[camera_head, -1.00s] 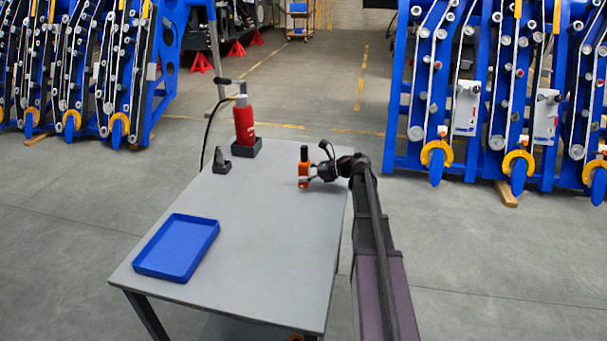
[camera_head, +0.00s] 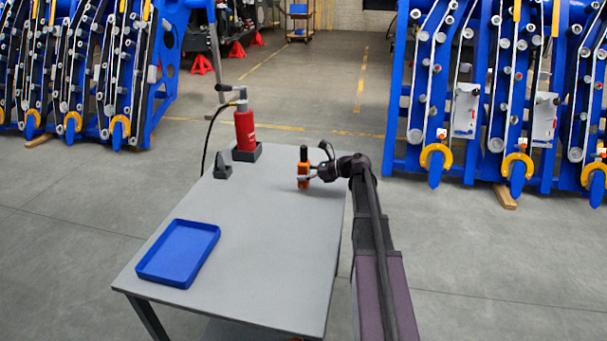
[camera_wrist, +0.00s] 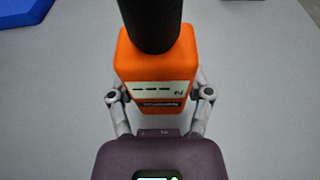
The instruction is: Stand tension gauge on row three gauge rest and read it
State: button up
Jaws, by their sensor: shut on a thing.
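The tension gauge (camera_head: 303,172) is an orange block with a black upper part. My gripper (camera_head: 309,177) is shut on it near the right edge of the grey table, with the gauge upright. In the wrist view the gauge (camera_wrist: 160,68) sits between both fingers (camera_wrist: 160,100). Its pale display strip shows dashes and a letter that looks like N. Its lower part is hidden. The head view cannot settle the gap under it. I cannot pick out the row three gauge rest. White plates (camera_head: 465,112) stand on the blue rows at right.
The grey table (camera_head: 265,245) holds a blue tray (camera_head: 180,253), a small dark stand (camera_head: 222,167) and a red cylinder (camera_head: 245,128) in a dark holder. Blue row units (camera_head: 400,120) stand beyond at right, others at left. Open floor (camera_head: 480,250) lies between.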

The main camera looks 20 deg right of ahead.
aim_at(309, 162)
jog(key=shift+r+p, duration=1.7)
jog(key=shift+r, duration=0.25)
notch_tip(309, 162, up, 16)
jog(key=p, duration=1.5)
jog(key=shift+f+p, duration=0.2)
jog(key=shift+p, duration=0.1)
jog(key=shift+s+d+f, duration=0.1)
jog(key=shift+s, duration=0.05)
